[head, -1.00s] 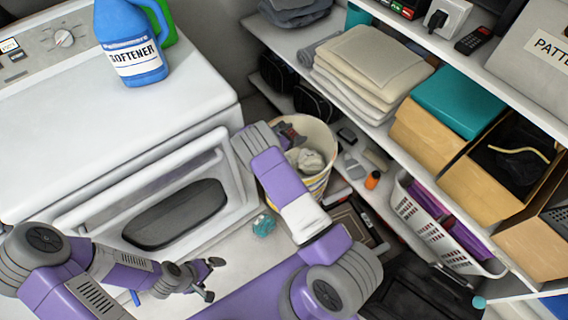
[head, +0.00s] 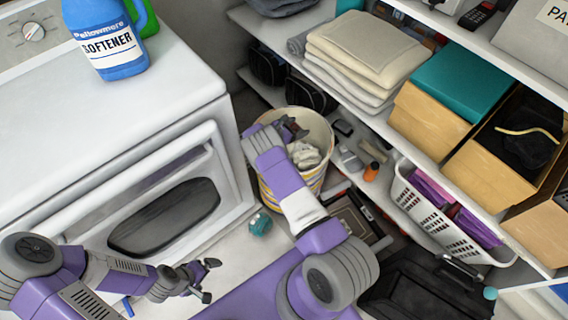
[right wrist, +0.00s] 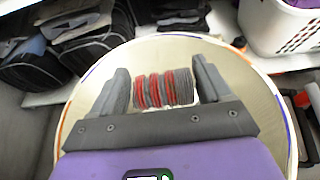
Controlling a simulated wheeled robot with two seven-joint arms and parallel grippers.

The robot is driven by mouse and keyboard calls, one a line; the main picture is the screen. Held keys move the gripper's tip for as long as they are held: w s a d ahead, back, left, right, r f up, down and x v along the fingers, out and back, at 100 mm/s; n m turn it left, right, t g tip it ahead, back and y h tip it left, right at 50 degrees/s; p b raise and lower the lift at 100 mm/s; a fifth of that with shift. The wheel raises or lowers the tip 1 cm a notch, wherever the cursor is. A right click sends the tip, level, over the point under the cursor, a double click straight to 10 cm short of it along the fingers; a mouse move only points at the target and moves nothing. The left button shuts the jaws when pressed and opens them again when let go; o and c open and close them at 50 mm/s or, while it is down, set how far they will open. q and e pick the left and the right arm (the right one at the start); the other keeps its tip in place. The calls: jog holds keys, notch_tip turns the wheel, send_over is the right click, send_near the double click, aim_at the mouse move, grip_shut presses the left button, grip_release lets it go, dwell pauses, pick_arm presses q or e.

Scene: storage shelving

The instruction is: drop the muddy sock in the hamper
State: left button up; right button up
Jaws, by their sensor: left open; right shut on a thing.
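The hamper (head: 317,128) is a round, cream bin with coloured bands, standing between the white machine and the shelves, with white cloth inside. In the right wrist view, its pale inner wall and rim (right wrist: 85,75) surround my gripper. My right gripper (head: 288,129) is over the hamper's opening. In the right wrist view, my right gripper (right wrist: 165,88) is shut on a red-and-grey striped sock (right wrist: 152,92), held crosswise between its fingers; mud is hard to make out. My left gripper (head: 208,279) is open and empty, low in front of the white machine.
The white machine (head: 120,110) with a blue softener jug (head: 108,45) stands left. Shelves at right hold folded towels (head: 365,48), cardboard boxes (head: 430,115) and a white basket (head: 425,205). A small teal object (head: 260,224) lies on the floor near the hamper.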

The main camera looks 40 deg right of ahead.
jog(key=shift+f, duration=0.25)
jog(key=o, duration=1)
jog(key=shift+c, duration=0.2)
notch_tip(320, 180, up, 10)
jog(key=p, duration=0.4)
jog(key=shift+r, duration=0.1)
